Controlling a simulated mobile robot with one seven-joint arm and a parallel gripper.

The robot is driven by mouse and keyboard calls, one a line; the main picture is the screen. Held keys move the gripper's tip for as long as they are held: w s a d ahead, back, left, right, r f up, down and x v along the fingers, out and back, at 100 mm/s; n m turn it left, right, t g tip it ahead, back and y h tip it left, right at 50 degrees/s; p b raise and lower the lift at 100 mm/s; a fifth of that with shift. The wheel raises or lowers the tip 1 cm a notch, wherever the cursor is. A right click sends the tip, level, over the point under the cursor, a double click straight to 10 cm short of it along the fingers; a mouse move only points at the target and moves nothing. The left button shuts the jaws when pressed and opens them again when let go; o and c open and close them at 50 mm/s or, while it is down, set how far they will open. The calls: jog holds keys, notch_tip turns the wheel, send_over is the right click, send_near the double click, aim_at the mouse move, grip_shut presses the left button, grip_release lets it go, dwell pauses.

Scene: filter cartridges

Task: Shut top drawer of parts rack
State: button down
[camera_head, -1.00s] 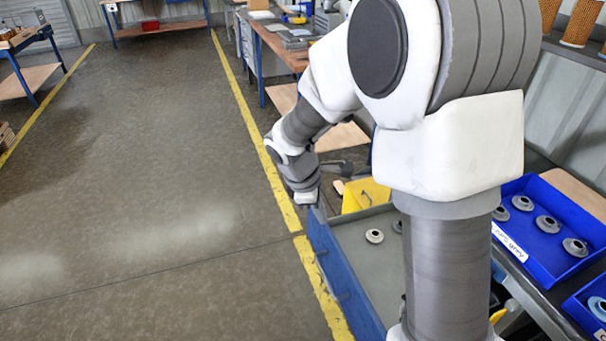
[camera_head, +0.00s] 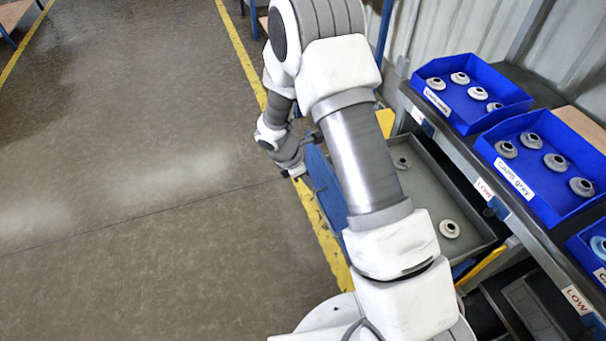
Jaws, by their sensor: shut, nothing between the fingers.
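The top drawer is pulled out of the parts rack (camera_head: 455,140). Its grey inside (camera_head: 440,185) holds round grey parts, one (camera_head: 449,229) near the right side and one (camera_head: 401,162) farther back. The drawer's blue front (camera_head: 322,188) faces left over the floor. My arm crosses the drawer and hides its middle and part of the front. My gripper (camera_head: 294,174) is shut and empty, at the outer, left side of the blue front near its far end. I cannot tell whether it touches the front.
Blue bins (camera_head: 470,88) of round parts stand on the rack top, one labelled grey (camera_head: 545,160). A yellow piece (camera_head: 385,121) shows beyond the drawer. A yellow floor line (camera_head: 325,240) runs beside the drawer front. The floor (camera_head: 150,190) to the left is clear.

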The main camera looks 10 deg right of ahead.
jog(key=d+f, duration=0.2)
jog(key=d, duration=0.1)
jog(key=shift+w+d, duration=0.2)
jog(key=shift+w, duration=0.2)
jog(key=shift+w+d, duration=0.15)
jog(key=shift+d, duration=0.55)
jog(key=shift+d, duration=0.1)
